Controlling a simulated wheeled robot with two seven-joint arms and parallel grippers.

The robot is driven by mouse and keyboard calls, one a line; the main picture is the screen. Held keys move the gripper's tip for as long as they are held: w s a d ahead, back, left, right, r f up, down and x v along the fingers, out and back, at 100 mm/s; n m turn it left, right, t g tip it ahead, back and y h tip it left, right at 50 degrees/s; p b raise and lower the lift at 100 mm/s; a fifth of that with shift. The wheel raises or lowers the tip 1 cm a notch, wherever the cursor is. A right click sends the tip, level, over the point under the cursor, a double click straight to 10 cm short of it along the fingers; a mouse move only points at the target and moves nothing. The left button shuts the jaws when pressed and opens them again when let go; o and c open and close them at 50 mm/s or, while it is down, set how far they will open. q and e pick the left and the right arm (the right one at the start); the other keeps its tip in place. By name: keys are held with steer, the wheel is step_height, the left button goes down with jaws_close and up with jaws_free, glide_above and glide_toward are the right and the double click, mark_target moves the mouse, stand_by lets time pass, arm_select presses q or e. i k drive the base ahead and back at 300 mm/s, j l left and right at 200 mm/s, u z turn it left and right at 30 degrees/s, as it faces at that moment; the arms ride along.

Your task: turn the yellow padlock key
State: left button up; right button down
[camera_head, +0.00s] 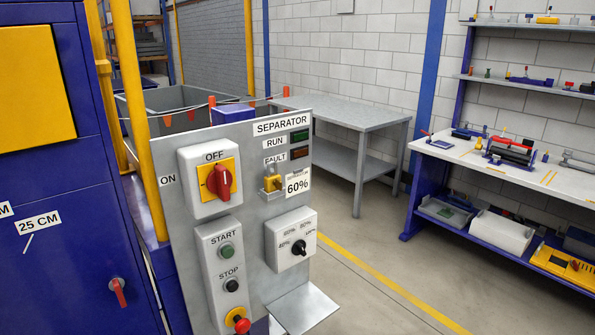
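The yellow padlock (272,182) hangs on the grey separator panel, right of the red rotary switch and below the FAULT label. The red rotary switch (218,181) sits on a yellow plate in a white box, under the word OFF. Neither of my grippers shows in the head view.
The panel (256,235) also carries a START button (227,251), a STOP button (231,285), a red emergency knob (238,319) and a black selector (299,247). A blue cabinet (70,230) stands at left. A grey table (350,115) and workbench (470,155) stand behind; floor at right is clear.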

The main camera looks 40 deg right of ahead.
mark_target(278, 183)
steer(key=l, duration=1.9)
steer(key=u, duration=0.05)
